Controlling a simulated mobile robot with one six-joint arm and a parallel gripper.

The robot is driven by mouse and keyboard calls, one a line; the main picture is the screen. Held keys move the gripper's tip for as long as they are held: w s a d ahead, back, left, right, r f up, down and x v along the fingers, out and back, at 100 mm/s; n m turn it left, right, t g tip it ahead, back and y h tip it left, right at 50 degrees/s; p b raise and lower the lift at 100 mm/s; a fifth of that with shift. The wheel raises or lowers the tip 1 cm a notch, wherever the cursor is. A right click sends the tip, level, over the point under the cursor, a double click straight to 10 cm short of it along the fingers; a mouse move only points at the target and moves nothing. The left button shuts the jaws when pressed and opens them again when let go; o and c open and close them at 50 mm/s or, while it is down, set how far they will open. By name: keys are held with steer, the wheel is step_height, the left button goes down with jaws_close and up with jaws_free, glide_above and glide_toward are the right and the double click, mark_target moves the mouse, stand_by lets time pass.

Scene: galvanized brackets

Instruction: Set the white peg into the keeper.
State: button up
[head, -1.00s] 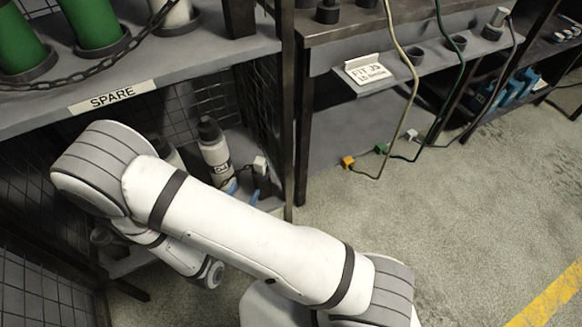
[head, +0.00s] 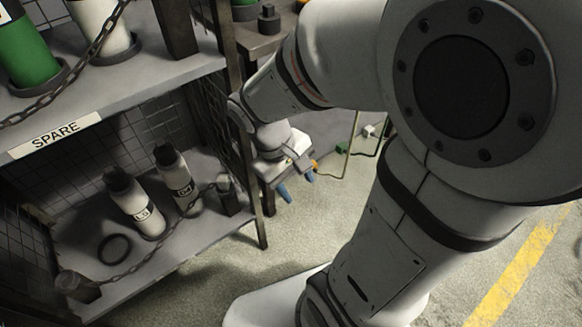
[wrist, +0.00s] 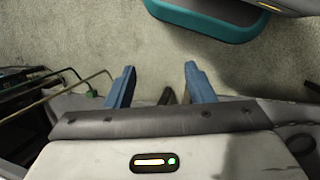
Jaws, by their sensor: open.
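A small white block (head: 369,131), which may be the white peg, is at the lower end of a cord, near a green one (head: 341,148) and an orange one (head: 314,165). I cannot make out the keeper for certain. My gripper (head: 297,185) has blue fingers and is open, pointing down beside the shelf's right post. The orange block is just right of the fingers in the picture. In the wrist view my gripper (wrist: 160,85) has nothing between its fingertips but floor. A green end (wrist: 92,92) with cords shows to its left.
A dark post (head: 262,228) stands close to my gripper. My arm hides much of the bench. Grey floor lies below.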

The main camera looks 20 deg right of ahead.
steer(key=r+m+t+y, duration=0.1)
steer(key=r+m, duration=0.1)
steer(key=a+r+m+t+y, duration=0.1)
steer(key=r+m+t+y, duration=0.1)
steer(key=shift+w+r, duration=0.1)
steer(key=shift+r, duration=0.1)
step_height(320, 180, up, 34)
steer(key=t+p, duration=0.1)
steer(key=p, duration=3)
steer(key=shift+d, duration=0.15)
steer(key=shift+r, duration=0.1)
